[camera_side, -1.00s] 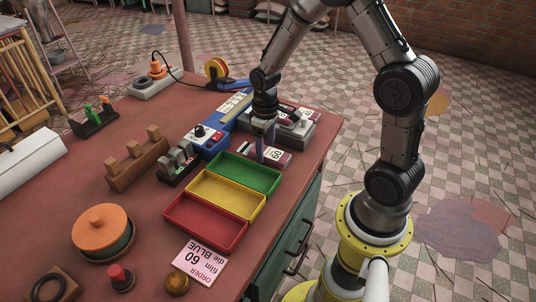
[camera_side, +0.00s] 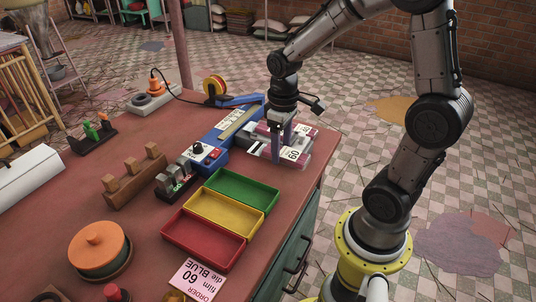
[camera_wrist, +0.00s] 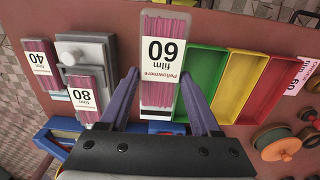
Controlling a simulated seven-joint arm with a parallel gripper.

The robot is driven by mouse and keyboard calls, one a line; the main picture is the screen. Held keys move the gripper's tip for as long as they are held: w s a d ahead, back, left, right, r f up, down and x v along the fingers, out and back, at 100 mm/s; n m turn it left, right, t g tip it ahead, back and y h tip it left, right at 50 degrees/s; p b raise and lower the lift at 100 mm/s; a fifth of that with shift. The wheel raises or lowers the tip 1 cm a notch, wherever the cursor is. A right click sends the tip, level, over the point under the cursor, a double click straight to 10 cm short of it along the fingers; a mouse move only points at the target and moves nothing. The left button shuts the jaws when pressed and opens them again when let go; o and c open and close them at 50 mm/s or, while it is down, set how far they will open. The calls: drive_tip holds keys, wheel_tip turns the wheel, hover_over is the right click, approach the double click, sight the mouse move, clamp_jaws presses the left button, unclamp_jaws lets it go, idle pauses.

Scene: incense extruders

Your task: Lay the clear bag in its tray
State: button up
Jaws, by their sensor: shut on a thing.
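My gripper (camera_side: 279,153) is shut on the clear bag labelled "60 film" (camera_wrist: 163,55), which holds pink-purple sticks. In the wrist view the bag lies between my two purple fingers (camera_wrist: 160,75), label facing the camera. In the side view the bag (camera_side: 293,154) is at the table's right side, partly hidden by the fingers; it looks raised, but the gap below is unclear. Three open, empty trays stand in a row beside it: green (camera_side: 268,198), yellow (camera_side: 258,213) and red (camera_side: 236,252). The green one is nearest the bag.
Bags labelled "80 film" (camera_wrist: 84,97) and "40 film" (camera_wrist: 40,62) lie around a grey block (camera_wrist: 88,50). A blue device with a dial (camera_side: 205,152) stands left of my gripper. An order card (camera_side: 196,280) reads 60, film, die BLUE. A round orange-lidded pot (camera_side: 99,245) stands front left.

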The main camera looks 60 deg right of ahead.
sight(303, 163)
drive_tip(key=s+r, duration=0.1)
drive_tip(key=s, duration=0.1)
drive_tip(key=s+a+r, duration=0.1)
drive_tip(key=s, duration=0.1)
drive_tip(key=s+a+r, duration=0.1)
drive_tip(key=s, duration=0.1)
drive_tip(key=shift+s, duration=0.3)
drive_tip(key=shift+s+r, duration=0.1)
drive_tip(key=shift+s, duration=0.25)
drive_tip(key=shift+w+r+m, duration=0.1)
drive_tip(key=shift+w+m, duration=0.05)
drive_tip(key=shift+m, duration=0.35)
drive_tip(key=w+a+m, duration=0.2)
drive_tip(key=w+a, duration=0.6)
drive_tip(key=w, duration=0.5)
drive_tip(key=shift+w+a+f+n, duration=0.1)
drive_tip(key=shift+a+f+n, duration=0.4)
drive_tip(key=shift+a+f, duration=1.6)
drive_tip(key=shift+w+a+f+n, duration=0.1)
drive_tip(key=shift+a+f+n, duration=0.75)
drive_tip(key=shift+a, duration=2.15)
drive_tip(key=shift+w+a+f+n, duration=0.1)
drive_tip(key=shift+a+f+n, duration=0.05)
drive_tip(key=shift+a+f, duration=2.15)
drive_tip(key=shift+a+r, duration=0.25)
drive_tip(key=shift+r, duration=0.1)
